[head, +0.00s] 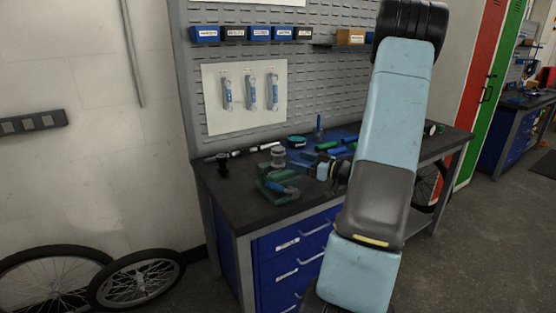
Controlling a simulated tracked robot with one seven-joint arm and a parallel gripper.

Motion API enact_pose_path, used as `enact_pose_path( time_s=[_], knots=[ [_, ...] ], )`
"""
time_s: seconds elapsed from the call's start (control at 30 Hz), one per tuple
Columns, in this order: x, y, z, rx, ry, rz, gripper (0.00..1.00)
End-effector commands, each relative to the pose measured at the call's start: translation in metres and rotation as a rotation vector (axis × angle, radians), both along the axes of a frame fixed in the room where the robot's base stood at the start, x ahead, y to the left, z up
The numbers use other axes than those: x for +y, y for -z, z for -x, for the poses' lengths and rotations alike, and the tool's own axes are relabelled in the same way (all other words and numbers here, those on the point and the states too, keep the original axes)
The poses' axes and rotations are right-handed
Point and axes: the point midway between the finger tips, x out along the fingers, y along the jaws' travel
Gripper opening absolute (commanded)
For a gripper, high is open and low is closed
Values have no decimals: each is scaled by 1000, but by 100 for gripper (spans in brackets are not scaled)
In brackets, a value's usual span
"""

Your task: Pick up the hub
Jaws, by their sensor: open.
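A small grey, flanged cylinder (278,157) stands on the workbench, just behind a green tool that looks like a vise (277,187). It looks most like the hub, but it is small and I cannot be sure. A small black upright part (222,164) stands apart at the bench's left end. My arm rises large in front of the bench's right half and hides part of its top. I cannot make out my gripper. A dark and tan piece (325,170) shows at the arm's left edge, and I cannot tell what it is.
The dark workbench top (236,200) has blue drawers (292,243) below. Blue and green tools lie around a blue mat (345,135) at the back. A pegboard (330,75) with small bins stands behind. Wheels (137,280) lean at lower left. Floor is open at right.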

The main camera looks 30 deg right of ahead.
Motion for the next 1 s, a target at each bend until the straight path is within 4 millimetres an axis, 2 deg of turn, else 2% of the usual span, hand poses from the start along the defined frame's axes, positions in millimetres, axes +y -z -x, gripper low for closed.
enact_pose_path(
  time_s=[0.2, 0.53, 0.83, 1.0],
  knots=[
    [16, 0, -28, 0, -1, 0, 84],
    [26, 1, -43, 0, -1, 0, 84],
    [47, 3, -75, 0, -1, 0, 84],
    [50, 3, -80, 1, 1, 0, 84]
  ],
)
